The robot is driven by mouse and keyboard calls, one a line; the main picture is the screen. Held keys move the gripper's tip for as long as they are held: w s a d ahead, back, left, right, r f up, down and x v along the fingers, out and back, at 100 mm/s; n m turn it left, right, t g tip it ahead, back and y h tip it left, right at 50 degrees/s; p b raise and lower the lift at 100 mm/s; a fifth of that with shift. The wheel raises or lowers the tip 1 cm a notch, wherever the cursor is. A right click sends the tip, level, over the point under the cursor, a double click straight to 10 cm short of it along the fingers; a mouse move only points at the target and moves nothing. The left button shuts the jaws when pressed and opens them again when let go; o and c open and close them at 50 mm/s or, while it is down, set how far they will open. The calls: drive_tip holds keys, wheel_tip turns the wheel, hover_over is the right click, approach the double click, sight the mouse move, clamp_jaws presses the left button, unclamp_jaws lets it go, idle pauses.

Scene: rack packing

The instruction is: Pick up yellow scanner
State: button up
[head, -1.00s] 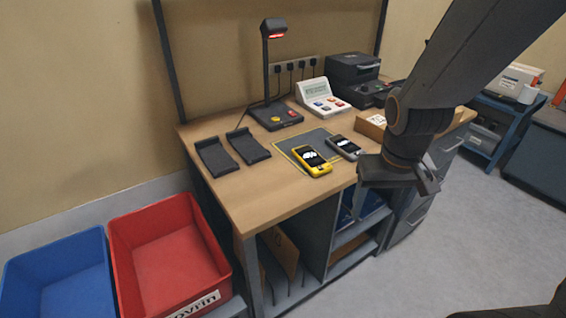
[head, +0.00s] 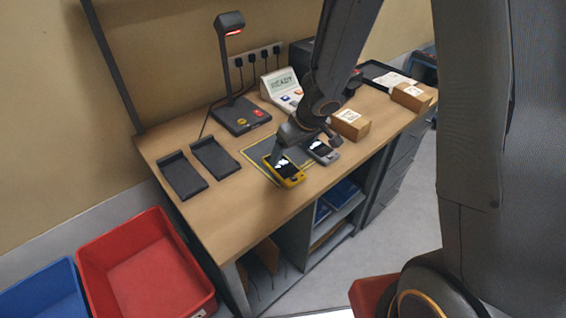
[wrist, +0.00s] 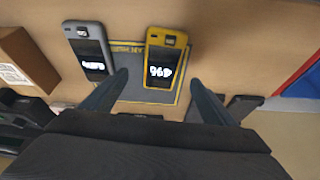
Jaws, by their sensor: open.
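The yellow scanner (head: 284,169) lies on the front edge of a dark mat with a yellow outline on the wooden desk. It also shows in the wrist view (wrist: 165,58), screen up, ahead of the fingers and roughly between their lines. My gripper (head: 289,143) is over the mat, close above the yellow scanner, and partly covers it in the head view. In the wrist view its fingers (wrist: 158,85) are spread apart with nothing between them. A grey scanner (head: 323,151) lies just right of the yellow one, also seen in the wrist view (wrist: 91,51).
Two black cradles (head: 183,176) lie to the left on the desk. A lamp stand (head: 240,116) and a white keypad device (head: 281,87) stand behind. Cardboard boxes (head: 349,124) lie to the right. Red (head: 148,268) and blue (head: 40,292) bins stand left of the desk.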

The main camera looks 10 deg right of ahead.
sight(283, 166)
drive_tip(key=shift+b+x, duration=3.1)
drive_tip(key=shift+x, duration=0.8)
drive_tip(key=shift+a, duration=0.2)
drive_tip(key=shift+s+r, duration=0.1)
drive_tip(key=c, duration=1.3)
drive_tip(key=shift+r, duration=0.1)
wheel_tip(283, 166, up, 7)
drive_tip(key=p, duration=0.8)
drive_tip(key=shift+r, duration=0.2)
wheel_tip(283, 166, up, 2)
drive_tip(key=shift+r+p, duration=0.15)
drive_tip(key=shift+p, duration=0.5)
